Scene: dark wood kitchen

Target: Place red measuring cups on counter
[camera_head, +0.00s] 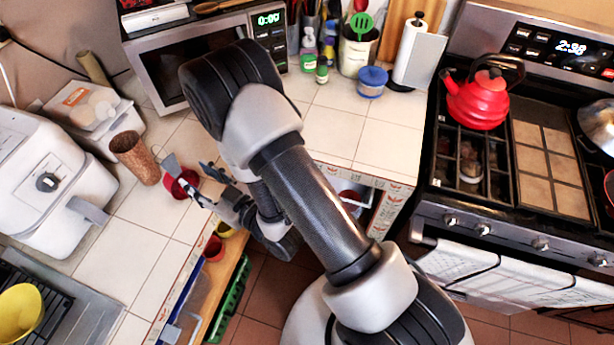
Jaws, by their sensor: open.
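A red measuring cup (178,187) shows at the tiled counter's front edge, beside the brown woven cup. My gripper (186,181) is open around or just above it, and its fingers partly cover it. I cannot tell whether the fingers touch the cup. Another red cup-like item (213,249) sits lower down, in the open drawer or shelf under the counter edge. The tiled counter (125,245) has bare room to the left of and below the gripper.
A brown woven cup (135,157) stands close left of the gripper. A white appliance (50,185) is farther left. A microwave (165,75) is behind. A red kettle (482,98) sits on the stove at right. A yellow bowl (20,308) is lower left.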

